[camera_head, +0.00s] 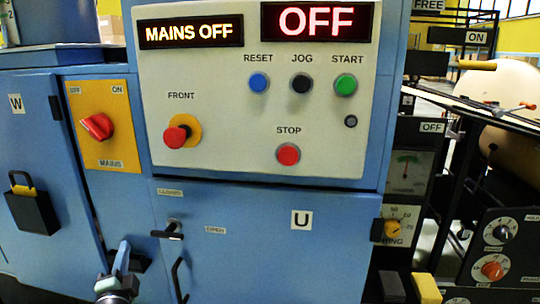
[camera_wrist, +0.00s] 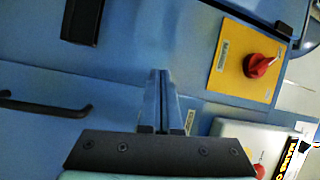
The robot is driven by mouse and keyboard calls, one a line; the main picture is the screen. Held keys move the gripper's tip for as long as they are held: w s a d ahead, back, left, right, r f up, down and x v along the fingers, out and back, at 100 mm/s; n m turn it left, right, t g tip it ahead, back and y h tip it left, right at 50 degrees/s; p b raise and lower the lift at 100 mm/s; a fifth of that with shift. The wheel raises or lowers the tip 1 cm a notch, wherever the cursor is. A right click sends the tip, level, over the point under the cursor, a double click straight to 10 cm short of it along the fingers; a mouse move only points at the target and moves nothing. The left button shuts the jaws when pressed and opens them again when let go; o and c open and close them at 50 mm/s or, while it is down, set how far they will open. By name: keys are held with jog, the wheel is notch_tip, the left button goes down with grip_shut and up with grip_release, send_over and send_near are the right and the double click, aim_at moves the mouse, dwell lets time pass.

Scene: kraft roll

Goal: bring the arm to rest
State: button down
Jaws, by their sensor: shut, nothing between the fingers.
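My gripper shows at the bottom left of the head view (camera_head: 122,256), in front of the blue cabinet below the yellow mains plate. In the wrist view (camera_wrist: 160,82) its two fingers lie together with nothing between them. They point at the blue cabinet front, and I cannot tell how far off it is. Most of my arm is out of view.
The red mains switch (camera_head: 97,127) is on a yellow plate (camera_head: 121,150), left of the control panel (camera_head: 225,150). Door U has a latch handle (camera_head: 168,232). Signs read MAINS OFF and OFF.

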jog(key=d+r+n, duration=0.9)
jog(key=d+r, duration=0.4)
jog(key=d, duration=0.4)
jog(key=s+d+r+n+h, duration=0.1)
jog(key=s+d+r+h, duration=0.2)
jog(key=d, duration=0.4)
jog(key=s+d+r+n+h, duration=0.1)
jog(key=s+d+r+h, duration=0.1)
jog(key=s+d, duration=0.35)
jog(key=s+d+r+h, duration=0.2)
jog(key=s+d+r, duration=0.1)
jog(key=d, duration=0.5)
jog(key=s+r+t+p, duration=0.1)
jog(key=s+r+t, duration=0.45)
jog(key=r, duration=0.75)
jog(key=s+r+t+p, duration=0.2)
jog(key=s+r+t, duration=0.35)
jog(key=r, duration=0.85)
notch_tip(320, 180, up, 29)
jog(key=s+g+p, duration=0.1)
jog(key=p, duration=2.8)
jog(key=shift+s+a+f+g, duration=0.2)
jog(key=shift+s+a+g, duration=0.05)
jog(key=shift+a+g, duration=0.1)
